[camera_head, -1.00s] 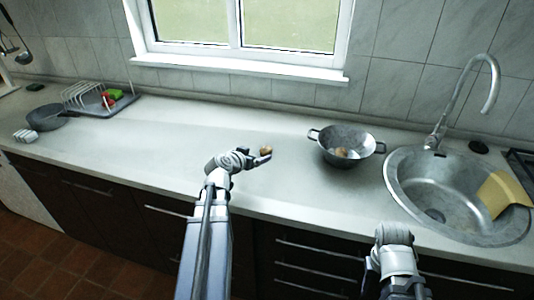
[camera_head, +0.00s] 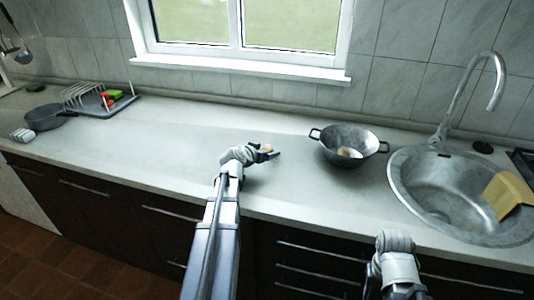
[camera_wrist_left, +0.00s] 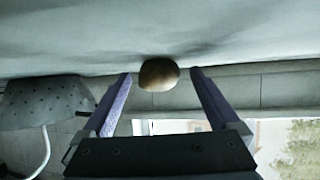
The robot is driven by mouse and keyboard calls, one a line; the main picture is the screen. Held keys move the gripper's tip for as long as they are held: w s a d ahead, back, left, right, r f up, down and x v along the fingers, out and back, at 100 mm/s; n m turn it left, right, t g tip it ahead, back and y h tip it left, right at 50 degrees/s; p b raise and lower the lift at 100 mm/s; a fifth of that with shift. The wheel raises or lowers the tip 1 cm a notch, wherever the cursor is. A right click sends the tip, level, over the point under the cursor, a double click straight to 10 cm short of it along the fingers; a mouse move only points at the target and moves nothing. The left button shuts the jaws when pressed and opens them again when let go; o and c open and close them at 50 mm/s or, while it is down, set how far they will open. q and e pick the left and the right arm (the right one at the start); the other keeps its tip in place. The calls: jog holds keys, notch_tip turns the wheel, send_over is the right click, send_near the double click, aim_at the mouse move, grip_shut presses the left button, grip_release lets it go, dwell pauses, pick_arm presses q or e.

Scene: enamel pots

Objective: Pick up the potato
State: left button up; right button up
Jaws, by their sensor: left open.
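A small brown potato (camera_head: 267,148) lies on the counter, partly hidden by my left gripper in the head view. In the left wrist view the potato (camera_wrist_left: 158,74) shows between the tips of my open left gripper (camera_wrist_left: 160,80), with a gap on each side. In the head view my left gripper (camera_head: 272,153) is at the potato, low over the counter.
The pot stands right of the potato and shows as a perforated bowl (camera_wrist_left: 42,103) in the left wrist view. A steel sink (camera_head: 404,190) with a yellow cloth or board (camera_head: 509,194) is farther right. A dish rack (camera_head: 85,94) and a pan (camera_head: 43,118) stand far left. The counter between is clear.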

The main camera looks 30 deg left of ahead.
aim_at(265, 149)
pick_arm(q)
jog(key=c, duration=1.5)
jog(key=shift+o, duration=0.2)
jog(key=shift+r, duration=0.15)
notch_tip(265, 149, up, 10)
jog(key=p, duration=1)
